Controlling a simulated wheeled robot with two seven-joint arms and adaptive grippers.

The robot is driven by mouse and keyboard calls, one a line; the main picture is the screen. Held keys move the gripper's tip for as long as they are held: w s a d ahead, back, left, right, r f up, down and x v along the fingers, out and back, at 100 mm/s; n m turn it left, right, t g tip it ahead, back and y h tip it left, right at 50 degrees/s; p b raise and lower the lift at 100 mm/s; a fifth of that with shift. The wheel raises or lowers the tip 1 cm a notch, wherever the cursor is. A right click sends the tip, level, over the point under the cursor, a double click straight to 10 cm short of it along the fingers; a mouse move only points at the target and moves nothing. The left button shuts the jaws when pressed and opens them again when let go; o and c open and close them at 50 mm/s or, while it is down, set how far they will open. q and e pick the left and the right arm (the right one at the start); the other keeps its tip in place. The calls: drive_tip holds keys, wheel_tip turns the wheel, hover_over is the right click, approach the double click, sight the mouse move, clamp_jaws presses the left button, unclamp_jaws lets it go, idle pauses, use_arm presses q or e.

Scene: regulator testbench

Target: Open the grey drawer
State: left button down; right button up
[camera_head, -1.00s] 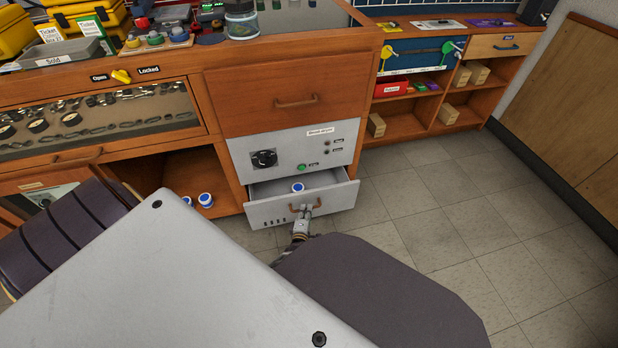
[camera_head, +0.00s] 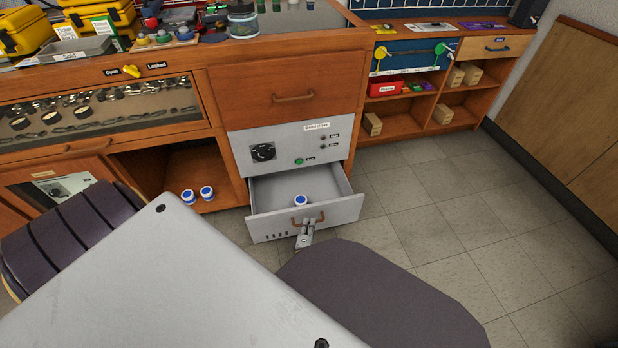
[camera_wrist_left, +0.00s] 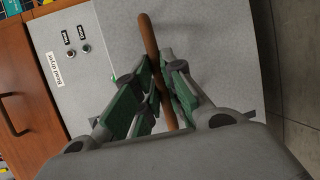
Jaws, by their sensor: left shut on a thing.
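The grey drawer (camera_head: 340,209) is pulled out from the lower part of the grey control panel cabinet, its inside showing. A small white jar with a blue lid (camera_head: 301,200) stands inside it near the front. The drawer's brown bar handle (camera_head: 308,221) is on its front. My left gripper (camera_head: 304,237) is at the handle in the head view. In the left wrist view, my left gripper (camera_wrist_left: 160,88) has its green-padded fingers shut on the brown handle (camera_wrist_left: 150,40). My right gripper is not in view.
The grey panel (camera_head: 290,147) above the drawer has a black knob and a green button. Two white and blue jars (camera_head: 197,194) stand on the open shelf to the left. The tiled floor (camera_head: 430,210) to the right is clear.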

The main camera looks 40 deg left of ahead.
use_arm(q)
drive_tip(key=c, duration=1.5)
unclamp_jaws()
drive_tip(key=shift+w+a, duration=0.1)
